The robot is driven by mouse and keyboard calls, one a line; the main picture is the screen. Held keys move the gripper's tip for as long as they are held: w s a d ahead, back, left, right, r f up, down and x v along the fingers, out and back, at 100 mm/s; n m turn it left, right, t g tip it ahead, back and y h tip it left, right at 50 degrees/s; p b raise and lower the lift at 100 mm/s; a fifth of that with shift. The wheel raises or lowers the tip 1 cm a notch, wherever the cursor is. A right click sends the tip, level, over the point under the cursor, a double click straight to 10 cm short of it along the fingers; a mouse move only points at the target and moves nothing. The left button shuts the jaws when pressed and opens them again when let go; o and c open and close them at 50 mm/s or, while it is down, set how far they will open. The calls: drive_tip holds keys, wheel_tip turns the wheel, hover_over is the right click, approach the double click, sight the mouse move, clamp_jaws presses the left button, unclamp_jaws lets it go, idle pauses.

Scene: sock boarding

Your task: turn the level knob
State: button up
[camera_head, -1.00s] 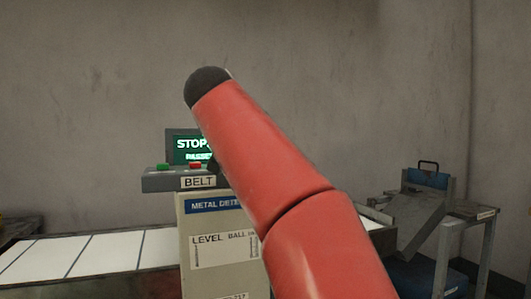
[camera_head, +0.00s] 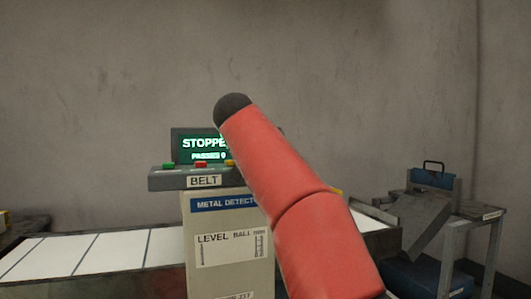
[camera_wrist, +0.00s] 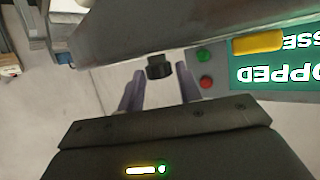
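A black knob (camera_wrist: 158,67), likely the level knob, shows in the wrist view. My gripper (camera_wrist: 160,73) is open, with one pale finger on each side of the knob and a gap visible on both sides. How deep the fingers reach around it I cannot tell. In the head view the gripper and knob are hidden behind my red arm. The grey metal detector cabinet (camera_head: 197,270) carries a label reading LEVEL BALL (camera_head: 215,256) with a scale, partly covered by my arm.
The green screen (camera_head: 190,143) reads STOPPED, partly covered by my arm; it also shows in the wrist view (camera_wrist: 265,88). Below it, the BELT panel (camera_head: 165,183) has green, red and yellow buttons. A white-slatted conveyor (camera_head: 110,252) runs left. A metal stand (camera_head: 480,222) stands at right.

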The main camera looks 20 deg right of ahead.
drive_tip(key=c, duration=0.6)
